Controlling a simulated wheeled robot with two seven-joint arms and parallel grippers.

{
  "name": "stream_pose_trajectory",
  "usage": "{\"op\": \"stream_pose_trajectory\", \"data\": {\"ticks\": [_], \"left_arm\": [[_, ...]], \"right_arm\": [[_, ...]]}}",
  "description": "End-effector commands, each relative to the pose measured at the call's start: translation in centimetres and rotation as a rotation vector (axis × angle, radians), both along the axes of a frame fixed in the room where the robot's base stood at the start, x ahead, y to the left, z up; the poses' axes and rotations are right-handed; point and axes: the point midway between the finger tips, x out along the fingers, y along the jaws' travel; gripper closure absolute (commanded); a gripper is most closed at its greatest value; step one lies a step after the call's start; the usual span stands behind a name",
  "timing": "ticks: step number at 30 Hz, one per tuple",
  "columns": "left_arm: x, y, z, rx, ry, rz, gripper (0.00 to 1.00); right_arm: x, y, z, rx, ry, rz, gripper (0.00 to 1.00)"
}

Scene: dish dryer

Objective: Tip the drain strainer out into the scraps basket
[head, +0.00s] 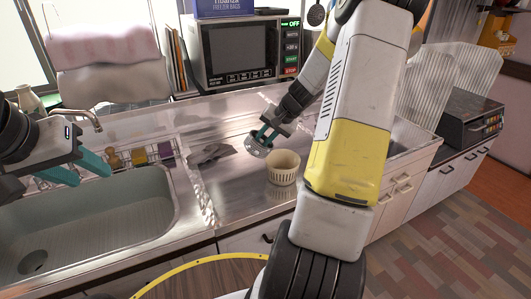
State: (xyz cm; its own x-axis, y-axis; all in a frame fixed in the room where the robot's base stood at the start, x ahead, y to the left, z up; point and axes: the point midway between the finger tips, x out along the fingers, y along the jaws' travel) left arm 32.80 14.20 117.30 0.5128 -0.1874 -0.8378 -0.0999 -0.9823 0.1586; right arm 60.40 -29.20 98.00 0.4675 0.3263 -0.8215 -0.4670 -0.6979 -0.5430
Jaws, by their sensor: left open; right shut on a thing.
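My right gripper (270,132) is shut on the drain strainer (258,146), a small grey metal cup with holes in its side. It holds the strainer above the steel counter, a little behind and to the left of the basket, and the strainer looks tilted. The scraps basket (283,166), a cream ribbed tub, stands upright on the counter. I cannot see the inside of the strainer. My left gripper (80,168) is open and empty over the back left of the sink, with teal fingers.
The steel sink (100,205) with its drain hole (33,261) is at the left. A tap (85,118) and a rack of coloured items (140,155) stand behind it. A dark cloth (213,153) lies on the counter. A microwave (240,50) stands at the back.

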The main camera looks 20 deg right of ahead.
Motion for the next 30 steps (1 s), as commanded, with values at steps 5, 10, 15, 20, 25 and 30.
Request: {"op": "stream_pose_trajectory", "data": {"ticks": [5,10,15,20,25,30], "left_arm": [[0.0,0.0,0.0,0.0,0.0,0.0,0.58],[0.0,0.0,0.0,0.0,0.0,0.0,0.58],[0.0,0.0,0.0,0.0,0.0,0.0,0.58],[0.0,0.0,0.0,0.0,0.0,0.0,0.58],[0.0,0.0,0.0,0.0,0.0,0.0,0.58],[0.0,0.0,0.0,0.0,0.0,0.0,0.58]], "right_arm": [[0.3,1.3,-0.3,-0.073,0.019,0.006,1.0],[0.5,2.0,-0.5,-0.132,0.036,0.007,1.0],[0.7,2.7,-0.8,-0.186,0.05,0.007,1.0],[0.9,3.3,-1.0,-0.232,0.062,0.007,1.0],[1.1,3.9,-2.2,-0.282,0.081,0.006,1.0],[1.2,4.5,-3.3,-0.332,0.094,0.007,1.0]]}}
